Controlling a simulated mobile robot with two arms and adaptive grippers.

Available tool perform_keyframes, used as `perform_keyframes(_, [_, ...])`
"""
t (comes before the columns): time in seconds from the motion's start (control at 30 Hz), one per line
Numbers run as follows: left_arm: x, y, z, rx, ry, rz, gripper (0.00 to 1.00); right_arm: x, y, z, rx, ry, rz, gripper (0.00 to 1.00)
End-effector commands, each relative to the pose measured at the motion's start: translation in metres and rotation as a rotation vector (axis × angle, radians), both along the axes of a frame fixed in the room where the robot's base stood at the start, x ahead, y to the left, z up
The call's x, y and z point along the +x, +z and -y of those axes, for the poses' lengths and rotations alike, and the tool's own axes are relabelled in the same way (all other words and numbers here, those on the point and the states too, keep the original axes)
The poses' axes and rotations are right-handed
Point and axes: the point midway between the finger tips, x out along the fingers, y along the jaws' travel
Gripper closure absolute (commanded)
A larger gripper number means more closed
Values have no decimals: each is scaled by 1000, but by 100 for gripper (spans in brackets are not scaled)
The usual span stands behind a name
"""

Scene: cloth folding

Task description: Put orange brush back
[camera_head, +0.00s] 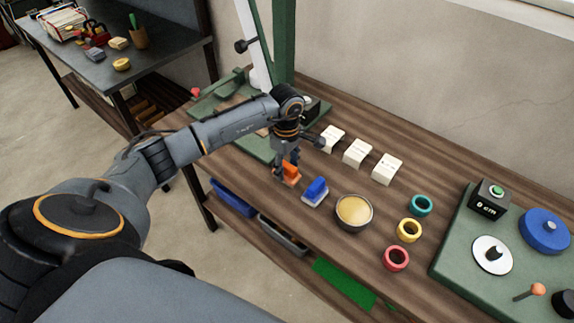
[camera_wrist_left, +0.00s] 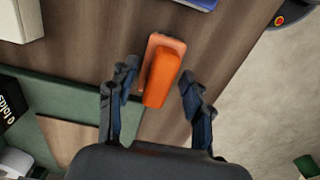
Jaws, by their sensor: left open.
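The orange brush (camera_head: 291,172) stands on the wooden table near its front edge, left of the blue brush (camera_head: 316,190). In the left wrist view the orange brush (camera_wrist_left: 162,75) has an orange handle on a paler orange base. My left gripper (camera_head: 286,168) is directly at the orange brush, pointing down, and partly hides it. In the left wrist view my left gripper (camera_wrist_left: 158,90) is open, with one finger on each side of the brush and gaps visible between. My right gripper is not in view.
A round bowl (camera_head: 354,211) and teal, yellow and red rings (camera_head: 409,230) lie to the right. Several white blocks (camera_head: 357,153) stand behind. Green boards (camera_head: 455,262) lie at the right and behind the gripper. A second table (camera_head: 150,62) is at the upper left.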

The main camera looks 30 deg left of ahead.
Motion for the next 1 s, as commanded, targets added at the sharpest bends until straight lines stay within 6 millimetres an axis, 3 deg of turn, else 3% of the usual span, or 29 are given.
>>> perform_keyframes(0.13, [0,3,0,0,0,1,50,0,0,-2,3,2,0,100])
perform_keyframes(0.27, [1,18,0,0,-1,3,50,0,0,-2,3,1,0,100])
perform_keyframes(0.7, [1,104,-1,1,-1,3,50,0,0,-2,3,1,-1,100])
perform_keyframes(1.0, [0,120,-2,0,0,0,50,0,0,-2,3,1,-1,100])
